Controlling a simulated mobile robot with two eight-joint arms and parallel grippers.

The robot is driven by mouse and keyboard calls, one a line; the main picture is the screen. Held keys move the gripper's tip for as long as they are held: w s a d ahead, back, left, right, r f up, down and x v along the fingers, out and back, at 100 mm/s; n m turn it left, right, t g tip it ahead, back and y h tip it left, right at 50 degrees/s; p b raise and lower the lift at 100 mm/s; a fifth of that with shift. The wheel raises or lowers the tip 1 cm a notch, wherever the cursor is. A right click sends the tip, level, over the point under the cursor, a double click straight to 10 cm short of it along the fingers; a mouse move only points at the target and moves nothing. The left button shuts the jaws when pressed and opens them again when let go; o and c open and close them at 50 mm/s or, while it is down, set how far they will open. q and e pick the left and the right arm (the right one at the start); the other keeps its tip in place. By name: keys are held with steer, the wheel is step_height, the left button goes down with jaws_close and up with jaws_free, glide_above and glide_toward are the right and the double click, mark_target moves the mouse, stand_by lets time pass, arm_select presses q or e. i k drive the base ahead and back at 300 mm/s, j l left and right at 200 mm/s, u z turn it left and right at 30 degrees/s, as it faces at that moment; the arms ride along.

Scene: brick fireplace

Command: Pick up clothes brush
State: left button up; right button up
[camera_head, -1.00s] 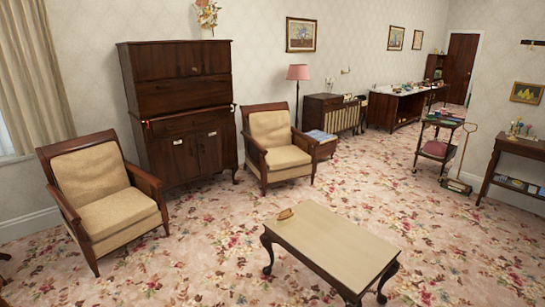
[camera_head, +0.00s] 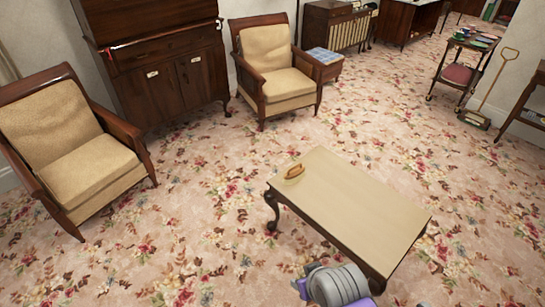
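A small brown, oval object that looks like the clothes brush (camera_head: 294,171) lies near the far left corner of the low coffee table (camera_head: 350,205). It is too small to make out bristles or handle clearly. A grey and purple part of one of my arms shows at the bottom edge, in front of the table's near side and well apart from the brush. I cannot tell which arm it is. No gripper fingers can be made out in this view.
A beige armchair (camera_head: 85,145) stands at the left and another (camera_head: 272,65) behind the table. A dark cabinet (camera_head: 160,65) stands between them. A trolley (camera_head: 465,65) is at the right. The flowered carpet (camera_head: 190,220) is open left of the table.

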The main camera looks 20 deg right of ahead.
mark_target(296, 173)
steer(key=i+j, duration=0.15)
steer(key=i, duration=0.65)
steer(key=i+j+u, duration=0.15)
steer(key=i, duration=0.6)
steer(key=i+j+z, duration=0.1)
steer(key=i+z, duration=0.15)
steer(key=z, duration=0.2)
steer(key=i+j+z, duration=0.15)
steer(key=z, duration=0.3)
steer(key=i+j+z, duration=0.3)
steer(key=z, duration=0.15)
steer(key=i+j+z, duration=0.1)
steer(key=z, duration=0.3)
steer(key=j+z, duration=0.1)
steer(key=z, duration=0.25)
steer(key=i+j+z, duration=0.1)
steer(key=z, duration=0.3)
steer(key=j+z, duration=0.25)
steer(key=z, duration=0.15)
steer(key=i+j+z, duration=0.1)
steer(key=z, duration=0.35)
steer(key=j+z, duration=0.6)
steer(key=z, duration=0.3)
steer(key=j+z, duration=0.35)
steer(key=j, duration=0.15)
steer(key=i, duration=0.05)
